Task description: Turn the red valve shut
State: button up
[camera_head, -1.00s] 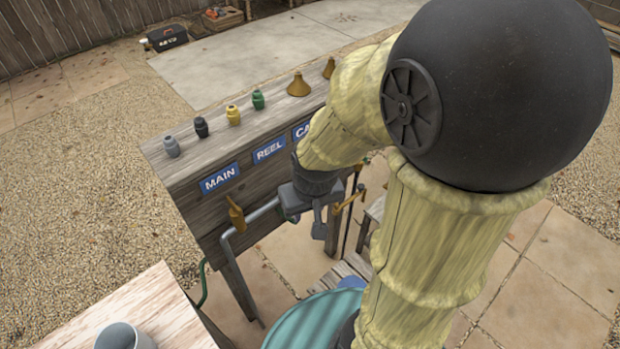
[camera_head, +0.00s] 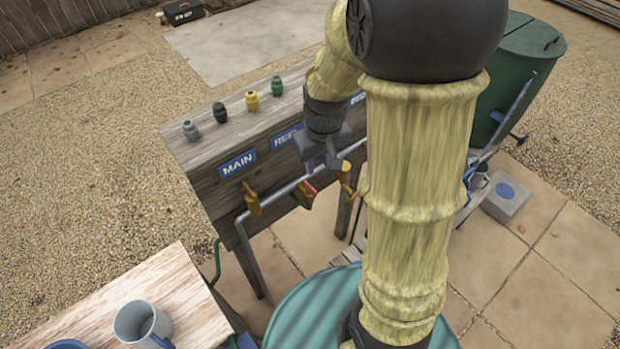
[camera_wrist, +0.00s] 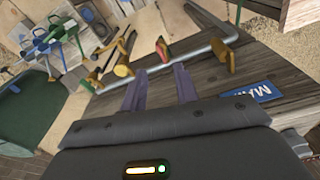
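The red valve (camera_head: 309,188) is a small red handle on the grey pipe (camera_head: 272,200) below the REEL sign, with green and brass parts beside it. It also shows in the wrist view (camera_wrist: 162,46), past my fingertips. My gripper (camera_head: 321,166) hangs above and slightly right of it in the head view, fingers pointing down. In the wrist view my gripper (camera_wrist: 158,80) has its two fingers apart with nothing between them. The fingers appear apart from the red valve.
Brass valves sit on either side, one left under the MAIN sign (camera_head: 237,165) and one right (camera_head: 346,178). Several hose fittings stand on the wooden board's top. A teal round lid (camera_head: 310,310) and a bench with a grey mug (camera_head: 140,322) are in front.

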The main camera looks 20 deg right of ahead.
jog(key=w+n+g+p, duration=0.1)
jog(key=w+n, duration=0.1)
jog(key=w, duration=0.4)
jog(key=shift+w+a+r, duration=0.15)
jog(key=shift+a+r, duration=0.05)
jog(key=shift+r, duration=0.05)
jog(key=p, duration=0.5)
send_near(309, 185)
notch_tip(309, 185, down, 9)
jog(key=shift+f, duration=0.1)
jog(key=shift+w, duration=0.1)
grip_shut()
